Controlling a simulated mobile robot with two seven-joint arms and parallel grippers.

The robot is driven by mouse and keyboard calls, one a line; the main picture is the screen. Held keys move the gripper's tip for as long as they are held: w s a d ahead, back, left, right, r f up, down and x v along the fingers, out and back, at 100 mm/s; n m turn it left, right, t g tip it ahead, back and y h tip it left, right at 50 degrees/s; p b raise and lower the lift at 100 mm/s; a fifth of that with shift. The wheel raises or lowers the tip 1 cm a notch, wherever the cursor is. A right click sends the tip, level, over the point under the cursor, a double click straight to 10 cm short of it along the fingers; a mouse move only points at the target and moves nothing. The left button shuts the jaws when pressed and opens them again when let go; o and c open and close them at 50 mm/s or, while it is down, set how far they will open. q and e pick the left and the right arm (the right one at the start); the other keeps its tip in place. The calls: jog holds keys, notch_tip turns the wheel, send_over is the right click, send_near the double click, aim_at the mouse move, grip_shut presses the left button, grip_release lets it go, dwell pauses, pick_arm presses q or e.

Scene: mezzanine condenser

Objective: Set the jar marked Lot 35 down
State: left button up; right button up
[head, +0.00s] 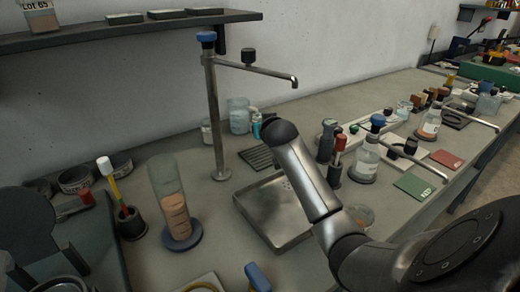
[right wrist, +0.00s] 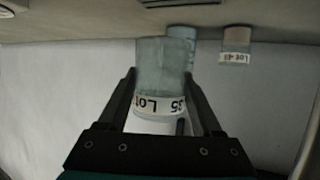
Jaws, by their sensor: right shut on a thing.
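The jar marked Lot 35 (right wrist: 160,80) is pale bluish glass with a white label that reads upside down in the right wrist view. My right gripper (right wrist: 161,76) is shut on it, one finger on each side. The jar's far end is close to the brownish surface at the top of that view; I cannot tell if it touches. My left gripper is not in view.
Beside the held jar stand a blue jar (right wrist: 181,46) and a jar marked Lot 49 (right wrist: 236,46). A metal tap stand (head: 216,120), a steel tray (head: 268,222) and a dark ribbed rack (head: 257,158) are near the arm. A shelf (head: 100,36) overhangs at left.

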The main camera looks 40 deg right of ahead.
aim_at(262, 142)
jog(key=shift+f, duration=0.5)
notch_tip(262, 142, down, 4)
jog(key=shift+r+b, duration=0.1)
jog(key=shift+b, duration=0.65)
jog(key=shift+f, duration=0.45)
jog(key=shift+a, duration=0.1)
jog(key=shift+f, duration=0.15)
jog(key=o, duration=1.1)
jog(key=shift+c, duration=0.2)
jog(key=o, duration=0.3)
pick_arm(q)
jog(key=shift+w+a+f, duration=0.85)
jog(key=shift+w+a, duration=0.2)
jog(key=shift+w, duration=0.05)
pick_arm(e)
jog(key=shift+o, duration=0.4)
